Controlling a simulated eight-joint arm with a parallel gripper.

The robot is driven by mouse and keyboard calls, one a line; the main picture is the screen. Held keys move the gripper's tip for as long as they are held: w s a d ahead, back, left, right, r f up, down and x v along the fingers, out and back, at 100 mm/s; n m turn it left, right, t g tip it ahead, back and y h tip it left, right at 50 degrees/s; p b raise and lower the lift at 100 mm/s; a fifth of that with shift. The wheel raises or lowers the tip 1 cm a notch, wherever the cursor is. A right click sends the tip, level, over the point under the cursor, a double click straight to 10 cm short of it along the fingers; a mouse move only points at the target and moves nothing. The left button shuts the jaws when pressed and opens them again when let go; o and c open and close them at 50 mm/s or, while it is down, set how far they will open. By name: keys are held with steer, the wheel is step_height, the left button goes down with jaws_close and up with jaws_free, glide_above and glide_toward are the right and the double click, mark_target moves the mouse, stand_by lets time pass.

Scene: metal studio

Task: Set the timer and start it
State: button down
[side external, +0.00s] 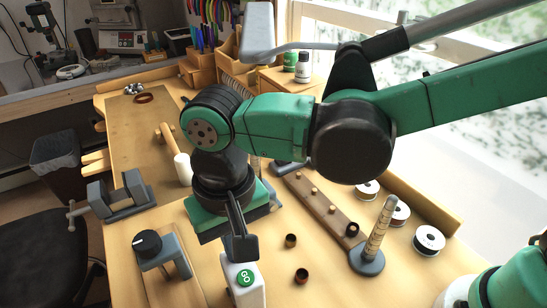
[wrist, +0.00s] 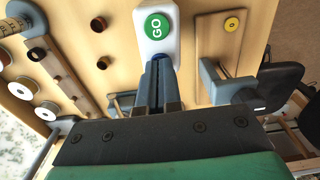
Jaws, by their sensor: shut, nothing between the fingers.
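A white block with a round green GO button (side external: 245,277) stands at the front of the bench; the button also shows in the wrist view (wrist: 157,25). My gripper (side external: 240,248) points down with its fingers shut and empty, just behind and above the GO block. In the wrist view its fingertips (wrist: 158,60) overlap the block's near edge; I cannot tell whether they touch. A black knob (side external: 148,243) sits on a blue-grey bracket left of the GO block.
Small brown rings (side external: 302,275) lie right of the GO block. A pegged wooden rail (side external: 318,207), a ring-size cone (side external: 377,232) and spools (side external: 429,240) stand farther right. A grey vise (side external: 120,204) and a mallet (side external: 183,168) are at the left.

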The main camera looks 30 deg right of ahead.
steer(key=shift+f, duration=0.85)
steer(key=shift+r, duration=0.15)
step_height(320, 180, up, 9)
stand_by(0.6)
step_height(320, 180, up, 6)
steer(key=shift+r, duration=0.25)
